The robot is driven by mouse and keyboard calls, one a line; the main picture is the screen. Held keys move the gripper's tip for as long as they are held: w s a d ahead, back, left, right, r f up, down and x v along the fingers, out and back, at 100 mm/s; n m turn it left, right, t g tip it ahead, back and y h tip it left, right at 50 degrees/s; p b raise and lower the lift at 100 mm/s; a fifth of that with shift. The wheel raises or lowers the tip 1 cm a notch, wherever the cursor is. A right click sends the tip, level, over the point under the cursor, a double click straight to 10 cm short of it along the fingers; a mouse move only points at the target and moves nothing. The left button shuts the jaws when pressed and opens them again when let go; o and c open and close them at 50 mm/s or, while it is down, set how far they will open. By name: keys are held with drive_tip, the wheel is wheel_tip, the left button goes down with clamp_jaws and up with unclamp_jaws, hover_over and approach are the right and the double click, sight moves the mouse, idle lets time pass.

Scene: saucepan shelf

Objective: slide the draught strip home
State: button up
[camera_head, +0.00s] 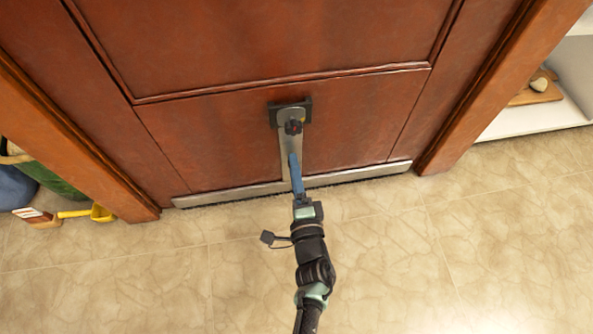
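My gripper (293,160) reaches up from below, in front of the upright bar. A narrow blue part at its end overlaps the bar. Contact and the finger gap cannot be made out from this angle.
Wooden door posts (480,80) stand on both sides. At the left lie a yellow scoop (98,213), a striped brush-like item (36,217) and dark green and blue items (52,182). A white shelf (535,117) with a wooden board is at the right. The tiled floor is otherwise clear.

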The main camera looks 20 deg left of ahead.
drive_tip(key=p+v, duration=0.2)
drive_tip(key=v, duration=0.3)
idle(0.9)
idle(0.5)
